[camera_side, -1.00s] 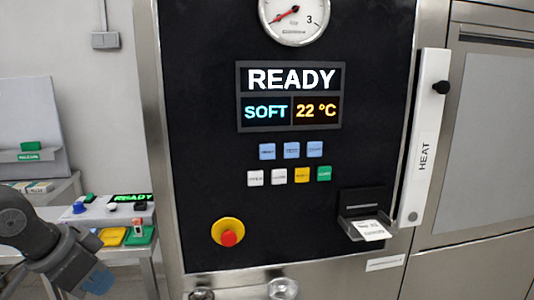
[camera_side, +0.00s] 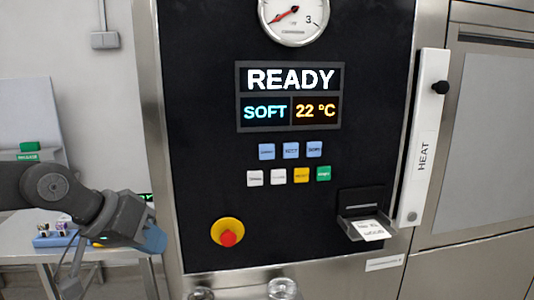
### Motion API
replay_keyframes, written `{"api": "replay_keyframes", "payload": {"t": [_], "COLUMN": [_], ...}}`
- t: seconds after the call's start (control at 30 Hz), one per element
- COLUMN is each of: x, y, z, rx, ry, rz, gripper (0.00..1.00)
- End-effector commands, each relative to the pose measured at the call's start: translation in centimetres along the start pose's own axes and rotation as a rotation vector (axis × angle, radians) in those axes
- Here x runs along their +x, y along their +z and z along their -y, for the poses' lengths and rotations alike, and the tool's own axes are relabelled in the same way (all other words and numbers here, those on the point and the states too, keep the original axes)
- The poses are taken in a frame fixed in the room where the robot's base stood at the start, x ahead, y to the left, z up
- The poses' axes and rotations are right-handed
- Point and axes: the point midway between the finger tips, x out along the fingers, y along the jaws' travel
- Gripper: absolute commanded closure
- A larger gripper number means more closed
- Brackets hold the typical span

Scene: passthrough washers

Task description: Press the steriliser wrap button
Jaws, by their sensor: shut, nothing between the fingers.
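The steriliser's black panel (camera_side: 200,160) faces me, and its display (camera_side: 290,97) reads READY, SOFT and 22 °C. Below it is an upper row of blue buttons: left (camera_side: 266,152), middle (camera_side: 291,150) and right (camera_side: 314,149). A lower row has two white buttons (camera_side: 255,178), a yellow button (camera_side: 301,175) and a green button (camera_side: 323,173). The button labels are too small to read, so I cannot tell which is the wrap button. My gripper (camera_side: 154,240), with blue fingertips, is shut and empty at the panel's lower left, apart from the buttons.
A red stop knob on a yellow base (camera_side: 227,232) sticks out at the panel's lower left, near my gripper. A printer slot with a paper slip (camera_side: 368,230) is at lower right. A white HEAT handle (camera_side: 424,140) stands at the right edge. The space before the buttons is clear.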

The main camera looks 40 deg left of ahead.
Motion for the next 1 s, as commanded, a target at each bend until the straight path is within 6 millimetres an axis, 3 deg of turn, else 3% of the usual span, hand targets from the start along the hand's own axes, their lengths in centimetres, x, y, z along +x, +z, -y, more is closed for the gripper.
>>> {"api": "replay_keyframes", "payload": {"t": [0.1,0.3,0.5,0.7,1.0], "x": [1.8,5.1,9.2,12.2,13.2], "y": [-4.0,-10.9,-16.2,-18.6,-19.3], "z": [-3.8,-9.4,-12.7,-13.6,-13.6], "rx": [-0.235,-0.71,-1.196,-1.512,-1.625], "ry": [0.118,0.317,0.479,0.574,0.609], "rz": [-0.074,-0.19,-0.294,-0.375,-0.41], "gripper": [1.0,1.0,1.0,1.0,1.0]}}
